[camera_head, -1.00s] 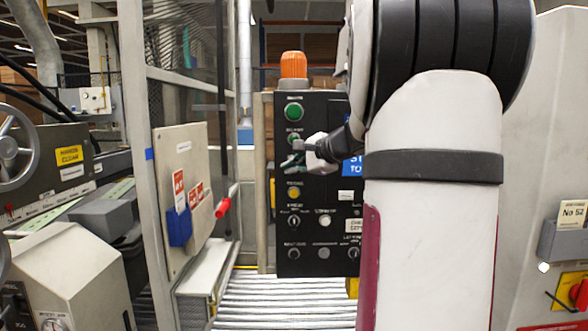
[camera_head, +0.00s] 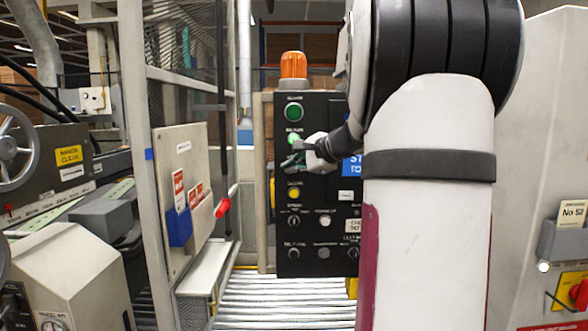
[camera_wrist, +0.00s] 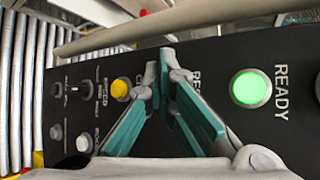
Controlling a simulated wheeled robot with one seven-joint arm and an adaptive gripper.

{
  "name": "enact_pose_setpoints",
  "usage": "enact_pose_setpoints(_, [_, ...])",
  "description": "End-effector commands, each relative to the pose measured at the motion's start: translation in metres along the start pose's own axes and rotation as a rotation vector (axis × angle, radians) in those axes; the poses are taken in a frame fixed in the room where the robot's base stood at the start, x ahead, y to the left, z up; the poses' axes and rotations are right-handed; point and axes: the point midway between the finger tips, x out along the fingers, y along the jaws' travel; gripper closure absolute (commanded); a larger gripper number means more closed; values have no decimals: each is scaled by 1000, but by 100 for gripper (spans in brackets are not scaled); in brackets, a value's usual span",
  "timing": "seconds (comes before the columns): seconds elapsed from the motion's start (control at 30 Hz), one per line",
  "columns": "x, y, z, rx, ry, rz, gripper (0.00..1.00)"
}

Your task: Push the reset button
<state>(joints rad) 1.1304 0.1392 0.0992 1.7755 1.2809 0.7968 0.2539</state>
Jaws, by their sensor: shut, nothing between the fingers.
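The black control panel (camera_head: 325,259) stands upright ahead, and it also fills much of the wrist view (camera_wrist: 230,55). My gripper (camera_head: 290,160) is shut and empty, with its fingertips at the panel's left column, between a green button and a yellow one. In the wrist view, the teal-padded fingers (camera_wrist: 160,74) come together over the panel beside a partly covered label starting "RE". Any button at that label is hidden behind the fingers. I cannot tell whether the tips touch the panel.
The READY button (camera_head: 293,139) glows green, also in the wrist view (camera_wrist: 250,89). The yellow button (camera_head: 293,193) is below the gripper. An orange beacon (camera_head: 293,65) tops the panel. A roller conveyor (camera_head: 275,300) runs beneath; a mesh-guard frame (camera_head: 150,200) stands left.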

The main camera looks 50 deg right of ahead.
Motion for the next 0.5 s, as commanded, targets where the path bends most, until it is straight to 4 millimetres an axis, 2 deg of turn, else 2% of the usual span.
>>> enact_pose_setpoints(0.5, [-5, 4, 4, -1, 0, 0, 100])
